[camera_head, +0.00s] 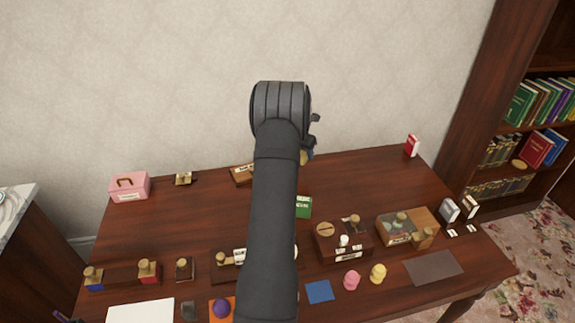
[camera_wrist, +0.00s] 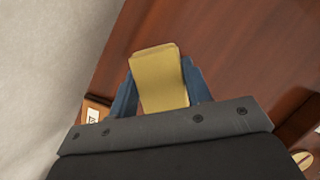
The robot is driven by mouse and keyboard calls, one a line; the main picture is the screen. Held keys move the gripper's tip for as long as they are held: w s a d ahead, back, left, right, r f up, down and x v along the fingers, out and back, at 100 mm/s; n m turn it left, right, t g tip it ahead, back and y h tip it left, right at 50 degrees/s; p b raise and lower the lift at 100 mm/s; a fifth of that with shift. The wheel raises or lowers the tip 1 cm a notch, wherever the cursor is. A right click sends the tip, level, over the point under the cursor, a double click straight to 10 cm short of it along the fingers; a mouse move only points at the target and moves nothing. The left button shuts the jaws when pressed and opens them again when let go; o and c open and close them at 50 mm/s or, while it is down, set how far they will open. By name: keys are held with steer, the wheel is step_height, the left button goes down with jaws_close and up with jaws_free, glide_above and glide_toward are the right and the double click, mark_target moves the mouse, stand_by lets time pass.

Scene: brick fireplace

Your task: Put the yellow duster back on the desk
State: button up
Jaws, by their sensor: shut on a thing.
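The yellow duster (camera_wrist: 158,68) is a pale yellow block in the wrist view, held between the two blue fingers of my gripper (camera_wrist: 162,86). My gripper is shut on it. In the head view a small yellow bit of the duster (camera_head: 304,158) shows beside my arm, with a blue finger next to it; my arm hides the rest. The brown wooden desk (camera_head: 370,182) lies below, and its surface also shows in the wrist view (camera_wrist: 245,45). The duster is over the back middle part of the desk; I cannot tell its height above it.
A pink box (camera_head: 130,187) stands back left and a red-and-white box (camera_head: 411,145) back right. A wooden box (camera_head: 241,175) is near my gripper. A green item (camera_head: 304,207) and a dark box (camera_head: 342,241) lie further forward. The back right of the desk is mostly bare.

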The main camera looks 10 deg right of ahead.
steer(key=w+a+f, duration=0.4)
steer(key=w, duration=0.1)
steer(key=shift+a+f, duration=0.1)
steer(key=shift+a, duration=0.3)
steer(key=shift+f, duration=2)
steer(key=shift+f, duration=0.1)
steer(key=o, duration=1)
steer(key=shift+c, duration=0.2)
steer(key=v, duration=1.2)
